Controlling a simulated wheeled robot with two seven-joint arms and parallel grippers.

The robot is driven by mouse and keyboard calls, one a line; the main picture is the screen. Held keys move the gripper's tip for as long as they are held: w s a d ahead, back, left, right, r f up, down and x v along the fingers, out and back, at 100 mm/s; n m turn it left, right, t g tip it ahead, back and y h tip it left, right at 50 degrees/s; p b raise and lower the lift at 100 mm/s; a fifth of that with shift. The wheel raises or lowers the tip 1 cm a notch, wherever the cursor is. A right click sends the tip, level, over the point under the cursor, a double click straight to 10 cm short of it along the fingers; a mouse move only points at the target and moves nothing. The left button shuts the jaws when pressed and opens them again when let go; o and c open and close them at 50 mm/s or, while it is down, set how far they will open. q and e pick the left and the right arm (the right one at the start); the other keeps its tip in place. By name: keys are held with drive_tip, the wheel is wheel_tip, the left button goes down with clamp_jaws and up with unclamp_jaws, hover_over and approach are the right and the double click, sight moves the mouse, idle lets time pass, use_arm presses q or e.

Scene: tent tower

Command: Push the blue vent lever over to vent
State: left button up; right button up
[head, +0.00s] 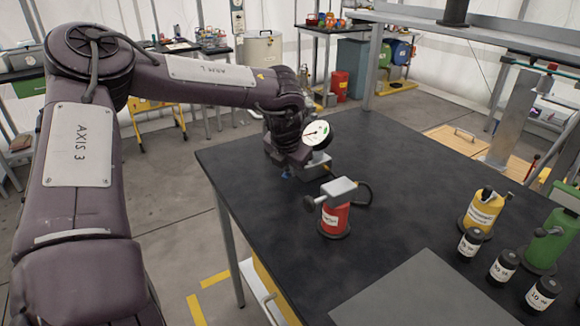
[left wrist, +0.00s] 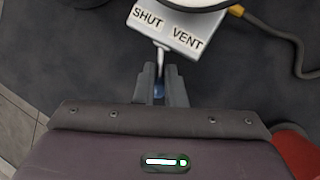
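The vent lever has a thin bright stem and a blue knob (left wrist: 159,91). In the left wrist view it comes out of a pale box (left wrist: 172,30) marked SHUT on the left and VENT on the right. My left gripper (left wrist: 161,80) has its two fingers close together on either side of the knob, which fills the narrow gap. I cannot tell which mark the lever stands at. In the head view my left gripper (head: 288,172) is low beside the white round gauge (head: 317,134) at the table's far left edge, and the lever is mostly hidden. My right gripper is out of view.
A red canister (head: 335,218) with a grey head stands nearer on the black table (head: 400,160). A dark hose runs behind it. A yellow canister (head: 484,211), a green canister (head: 551,240) and several small black jars stand at the right. The table's middle is clear.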

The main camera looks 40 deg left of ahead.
use_arm(q)
clamp_jaws()
drive_tip(key=shift+f, duration=0.1)
drive_tip(key=shift+w+d+f+n+g+y+b, duration=0.15)
drive_tip(key=shift+d+n+g+y+b, duration=0.2)
drive_tip(key=shift+n+b, duration=0.65)
drive_tip(key=shift+n, duration=0.3)
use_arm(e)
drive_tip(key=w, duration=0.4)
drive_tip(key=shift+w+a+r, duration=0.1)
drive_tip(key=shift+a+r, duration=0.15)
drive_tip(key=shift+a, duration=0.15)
use_arm(q)
drive_tip(key=o, duration=0.6)
unclamp_jaws()
drive_tip(key=shift+r, duration=0.2)
drive_tip(key=shift+r, duration=0.1)
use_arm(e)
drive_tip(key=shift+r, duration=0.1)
